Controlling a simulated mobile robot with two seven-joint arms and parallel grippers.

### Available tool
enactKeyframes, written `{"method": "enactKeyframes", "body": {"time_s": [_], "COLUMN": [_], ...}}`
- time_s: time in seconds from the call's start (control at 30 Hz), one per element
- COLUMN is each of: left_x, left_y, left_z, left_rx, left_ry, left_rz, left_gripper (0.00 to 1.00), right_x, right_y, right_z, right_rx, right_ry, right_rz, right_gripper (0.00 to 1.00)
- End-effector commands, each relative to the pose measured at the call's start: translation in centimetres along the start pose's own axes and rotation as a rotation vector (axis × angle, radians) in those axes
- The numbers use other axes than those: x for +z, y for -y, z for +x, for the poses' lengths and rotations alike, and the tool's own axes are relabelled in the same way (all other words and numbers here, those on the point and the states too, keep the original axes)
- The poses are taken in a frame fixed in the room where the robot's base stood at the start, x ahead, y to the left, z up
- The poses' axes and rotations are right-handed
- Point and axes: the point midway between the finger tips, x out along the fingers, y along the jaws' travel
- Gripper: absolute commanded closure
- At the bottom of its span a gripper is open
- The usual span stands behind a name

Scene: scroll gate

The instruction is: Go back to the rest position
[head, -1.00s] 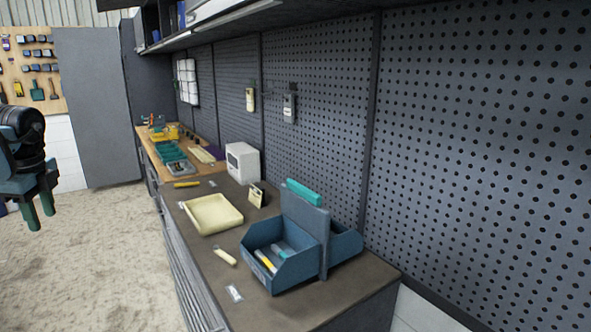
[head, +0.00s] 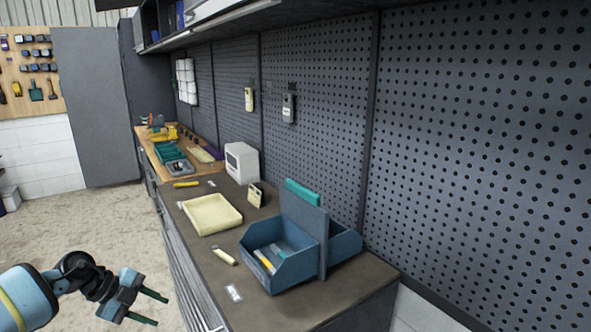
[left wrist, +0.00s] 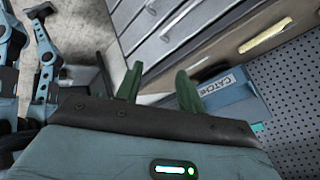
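My left gripper (head: 161,311) is at the lower left of the head view, over the floor and in front of the workbench's drawer side. Its two dark green fingers are apart with nothing between them. In the left wrist view the gripper (left wrist: 158,78) also shows its fingers spread and empty. The blue bin beyond them has a printed label (left wrist: 217,83). My right gripper does not show in the head view. Blue arm parts, which look like mine, show at the left of the left wrist view.
The dark workbench (head: 215,275) carries a blue bin (head: 285,277) with small items inside, a pale yellow tray (head: 212,215) and a white box (head: 242,162). A pegboard wall (head: 480,150) stands behind it. The floor (head: 90,225) to the left is clear.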

Motion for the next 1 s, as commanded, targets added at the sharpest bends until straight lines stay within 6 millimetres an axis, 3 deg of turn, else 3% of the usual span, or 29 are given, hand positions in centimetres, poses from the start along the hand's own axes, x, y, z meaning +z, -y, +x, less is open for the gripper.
{"method": "enactKeyframes", "body": {"time_s": [0.03, 0.2, 0.4, 0.77, 1.0], "left_x": [-0.7, -2.8, -4.2, -3.5, -2.0], "left_y": [-1.2, -3.5, -6.7, -14.4, -21.7], "left_z": [1.6, 5.1, 7.4, 8.1, 7.0], "left_rx": [-0.035, -0.192, -0.376, -0.607, -0.639], "left_ry": [-0.042, -0.144, -0.186, -0.059, 0.132], "left_rz": [0.000, -0.012, -0.081, -0.300, -0.471], "left_gripper": [0.62, 0.62, 0.62, 0.62, 0.62], "right_x": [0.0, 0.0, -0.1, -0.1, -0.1], "right_y": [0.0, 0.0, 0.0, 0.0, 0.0], "right_z": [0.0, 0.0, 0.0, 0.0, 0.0], "right_rx": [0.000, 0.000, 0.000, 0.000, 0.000], "right_ry": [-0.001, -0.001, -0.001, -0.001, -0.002], "right_rz": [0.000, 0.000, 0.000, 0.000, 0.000], "right_gripper": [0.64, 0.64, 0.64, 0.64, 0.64]}}
